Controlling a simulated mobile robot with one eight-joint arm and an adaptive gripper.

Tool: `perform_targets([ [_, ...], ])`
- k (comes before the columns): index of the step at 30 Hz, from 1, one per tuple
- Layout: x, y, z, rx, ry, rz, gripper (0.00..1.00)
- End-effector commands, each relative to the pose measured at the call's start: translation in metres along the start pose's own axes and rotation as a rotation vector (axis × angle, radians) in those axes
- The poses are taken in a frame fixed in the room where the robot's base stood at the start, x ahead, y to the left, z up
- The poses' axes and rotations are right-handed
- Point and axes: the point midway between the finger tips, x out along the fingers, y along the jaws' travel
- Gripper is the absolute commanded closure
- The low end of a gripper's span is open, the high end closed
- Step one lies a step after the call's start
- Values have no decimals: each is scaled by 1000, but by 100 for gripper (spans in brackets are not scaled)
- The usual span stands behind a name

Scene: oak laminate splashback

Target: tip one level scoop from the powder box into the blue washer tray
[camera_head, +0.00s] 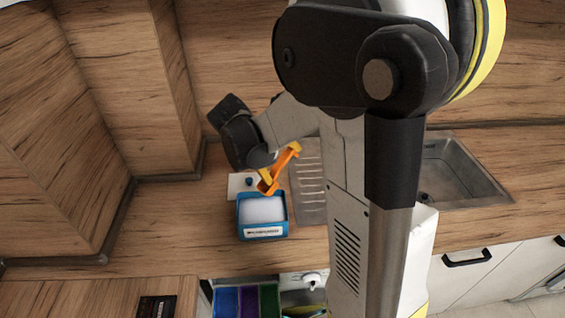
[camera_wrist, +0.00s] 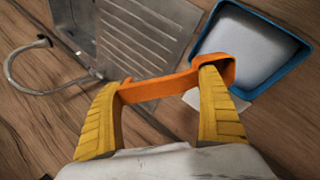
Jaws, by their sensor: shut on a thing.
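The blue powder box (camera_head: 241,222) stands open on the counter, filled with white powder, with a white label in front. It also shows at the upper right of the wrist view (camera_wrist: 293,72). My gripper (camera_head: 280,164) has yellow fingers, also in the wrist view (camera_wrist: 158,88), and is shut on the orange scoop (camera_wrist: 160,87). The scoop's bowl end is beside the box's near rim in the wrist view; I cannot tell whether it holds powder. The blue washer tray (camera_head: 227,302) is the left compartment of an open drawer below the counter, partly cut off by the frame.
Purple (camera_head: 249,301) and green (camera_head: 269,300) compartments adjoin the blue one. A ribbed steel drainer (camera_head: 308,182) and sink (camera_head: 465,170) lie to the right. A wooden wall corner (camera_head: 120,200) stands left.

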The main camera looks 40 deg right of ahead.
Motion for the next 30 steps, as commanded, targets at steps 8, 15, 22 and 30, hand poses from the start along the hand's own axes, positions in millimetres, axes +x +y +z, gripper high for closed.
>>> perform_targets([
  [8,13,-9,0,0,0,0,44],
  [15,23,-15,0,0,0,-1,44],
  [22,33,-21,0,0,0,-1,44],
  [30,44,-28,0,0,0,-1,44],
])
